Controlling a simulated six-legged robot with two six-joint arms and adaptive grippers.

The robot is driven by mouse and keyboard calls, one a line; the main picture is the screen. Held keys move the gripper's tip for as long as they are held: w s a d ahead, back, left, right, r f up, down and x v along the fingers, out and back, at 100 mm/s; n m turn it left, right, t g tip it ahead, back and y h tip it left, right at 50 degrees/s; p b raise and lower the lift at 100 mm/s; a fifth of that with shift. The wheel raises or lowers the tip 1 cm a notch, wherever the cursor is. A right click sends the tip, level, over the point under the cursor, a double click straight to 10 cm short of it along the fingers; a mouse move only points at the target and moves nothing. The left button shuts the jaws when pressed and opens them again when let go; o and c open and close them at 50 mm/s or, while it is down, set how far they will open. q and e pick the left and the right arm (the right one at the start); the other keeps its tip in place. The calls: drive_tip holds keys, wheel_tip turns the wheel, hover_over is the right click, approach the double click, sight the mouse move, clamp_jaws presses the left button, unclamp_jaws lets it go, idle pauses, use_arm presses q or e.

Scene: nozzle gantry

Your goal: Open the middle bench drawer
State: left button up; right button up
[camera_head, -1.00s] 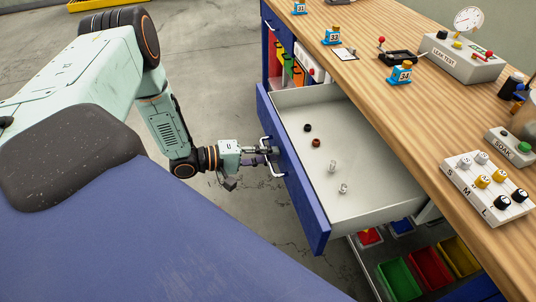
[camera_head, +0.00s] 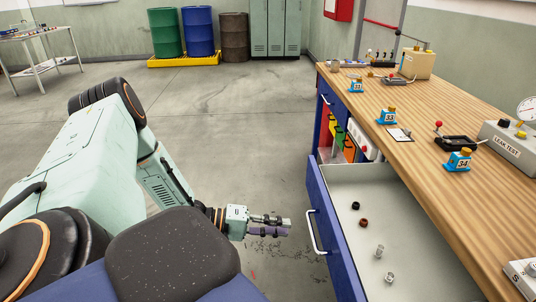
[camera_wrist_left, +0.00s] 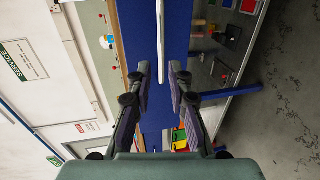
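The bench drawer with the blue front (camera_head: 338,246) is pulled well out from the bench in the head view. Its pale tray (camera_head: 352,182) shows small parts inside: a black one (camera_head: 355,206), a brown one (camera_head: 364,223) and two clear ones. The white bar handle (camera_head: 314,232) is on the blue front. My left gripper (camera_head: 288,227) is open and empty, left of the handle and apart from it. In the left wrist view the open fingers (camera_wrist_left: 159,72) point at the blue front, with the white handle (camera_wrist_left: 160,38) beyond their tips. My right gripper is not in view.
The wooden bench top (camera_head: 425,150) carries blue numbered stands, a clipboard (camera_head: 399,134) and a grey leak-test box (camera_head: 508,142). Drums (camera_head: 198,32) and lockers (camera_head: 275,28) stand at the back. The floor left of the drawer is clear.

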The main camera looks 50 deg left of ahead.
use_arm(q)
drive_tip(key=shift+v, duration=1.3)
